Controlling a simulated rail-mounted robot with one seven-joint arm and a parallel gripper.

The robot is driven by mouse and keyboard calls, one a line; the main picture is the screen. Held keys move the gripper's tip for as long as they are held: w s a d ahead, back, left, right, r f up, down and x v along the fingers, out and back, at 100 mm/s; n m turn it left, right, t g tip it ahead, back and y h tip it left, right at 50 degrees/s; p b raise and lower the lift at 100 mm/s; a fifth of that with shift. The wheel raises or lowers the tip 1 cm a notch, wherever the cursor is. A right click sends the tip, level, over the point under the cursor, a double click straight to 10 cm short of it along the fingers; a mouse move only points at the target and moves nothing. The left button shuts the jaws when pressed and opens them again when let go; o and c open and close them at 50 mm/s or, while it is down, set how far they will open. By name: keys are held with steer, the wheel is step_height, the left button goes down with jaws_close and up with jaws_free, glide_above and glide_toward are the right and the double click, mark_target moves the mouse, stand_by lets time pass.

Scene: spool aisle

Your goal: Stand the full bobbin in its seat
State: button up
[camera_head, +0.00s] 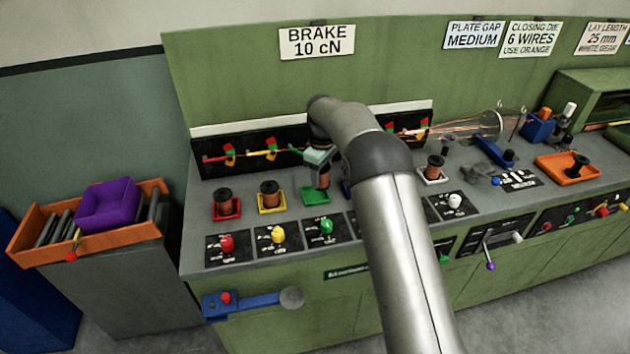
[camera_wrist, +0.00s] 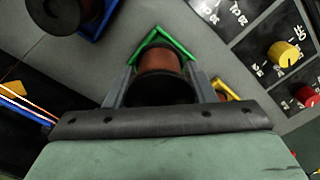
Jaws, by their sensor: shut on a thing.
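My gripper (camera_head: 320,164) is shut on a copper-wound bobbin (camera_head: 323,178) with dark flanges. It holds the bobbin upright at the green seat (camera_head: 311,197), third from the left in the row. In the wrist view the two fingers (camera_wrist: 160,88) stand on either side of the bobbin (camera_wrist: 161,60), and the green seat (camera_wrist: 180,44) shows around its far end. I cannot tell whether the bobbin touches the seat's floor or hangs just above it.
Bobbins stand in the red seat (camera_head: 227,216) and yellow seat (camera_head: 272,208) to the left. A blue seat (camera_wrist: 97,32) with a bobbin is close on the other side. Coloured knobs (camera_head: 327,227) line the front. An orange tray (camera_head: 552,172) lies far right.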

steer(key=shift+w+a+f+p, duration=0.25)
steer(key=shift+a+f, duration=0.25)
steer(key=shift+f, duration=0.15)
steer(key=shift+w+a+f+p, duration=0.1)
steer(key=shift+w+a+f, duration=0.15)
steer(key=shift+a+f, duration=0.3)
steer(key=shift+d+f, duration=0.15)
steer(key=shift+f, duration=1.4)
steer(key=shift+f, duration=0.1)
steer(key=shift+f, duration=0.15)
steer(key=o, duration=1.2)
